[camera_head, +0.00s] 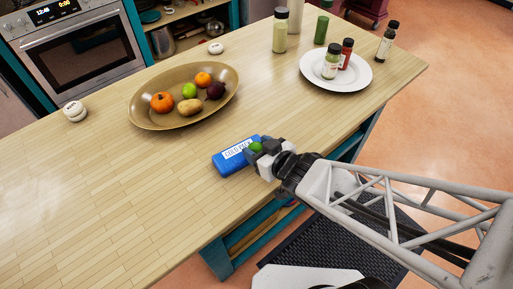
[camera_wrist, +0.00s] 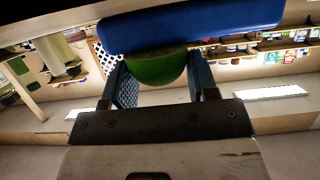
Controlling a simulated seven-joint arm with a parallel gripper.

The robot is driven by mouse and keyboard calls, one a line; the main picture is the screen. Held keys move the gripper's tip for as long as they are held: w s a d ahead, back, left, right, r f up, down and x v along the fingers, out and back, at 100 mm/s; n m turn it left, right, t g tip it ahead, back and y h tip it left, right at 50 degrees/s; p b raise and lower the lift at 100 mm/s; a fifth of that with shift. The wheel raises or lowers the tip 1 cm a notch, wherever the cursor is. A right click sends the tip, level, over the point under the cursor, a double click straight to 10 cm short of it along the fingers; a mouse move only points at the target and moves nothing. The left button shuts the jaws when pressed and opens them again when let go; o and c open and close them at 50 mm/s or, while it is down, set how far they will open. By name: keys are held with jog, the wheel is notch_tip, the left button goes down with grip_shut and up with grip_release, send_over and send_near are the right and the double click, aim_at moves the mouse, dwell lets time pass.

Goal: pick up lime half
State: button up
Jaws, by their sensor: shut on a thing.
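The lime half (camera_head: 256,147) is a small green piece at the front edge of the wooden counter, against a blue cold pack (camera_head: 236,156). My gripper (camera_head: 262,149) is shut on it. In the wrist view, the green rounded side of the lime half (camera_wrist: 158,68) sits between the two fingers of my gripper (camera_wrist: 158,80). The blue cold pack (camera_wrist: 190,27) spans the top of that view, right beyond the lime half. I cannot tell whether the lime half touches the pack or is lifted clear of it.
An oval brown bowl (camera_head: 143,120) of fruit and vegetables stands farther back on the counter. A white plate (camera_head: 350,84) with small jars is at the back right. More bottles stand near it. A white round object (camera_head: 75,111) lies at the left. The counter's front left is clear.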

aim_at(259, 148)
jog(key=shift+r, duration=0.15)
jog(key=shift+c, duration=0.2)
jog(key=shift+r, duration=1.5)
jog(key=shift+s+d+r, duration=0.15)
jog(key=shift+s+r, duration=0.05)
jog(key=shift+s, duration=0.05)
jog(key=shift+s+d+r, duration=0.1)
jog(key=shift+s+d, duration=0.5)
jog(key=shift+s, duration=0.55)
jog(key=shift+s+d+r, duration=0.15)
jog(key=shift+s+d, duration=0.5)
jog(key=shift+s, duration=0.45)
jog(key=shift+s+d+r, duration=0.1)
jog(key=shift+s+d, duration=0.5)
jog(key=shift+s, duration=0.55)
jog(key=shift+s+d, duration=0.2)
jog(key=shift+s, duration=0.15)
jog(key=shift+s+d+r, duration=0.1)
jog(key=shift+s+d, duration=0.4)
jog(key=shift+s, duration=0.45)
jog(key=shift+s+d+r, duration=0.15)
jog(key=shift+s+d, duration=0.35)
jog(key=shift+s, duration=0.4)
jog(key=shift+s+d+r, duration=0.1)
jog(key=shift+s+d, duration=0.4)
jog(key=shift+s, duration=0.45)
jog(key=shift+s+d, duration=0.15)
jog(key=shift+s, duration=0.05)
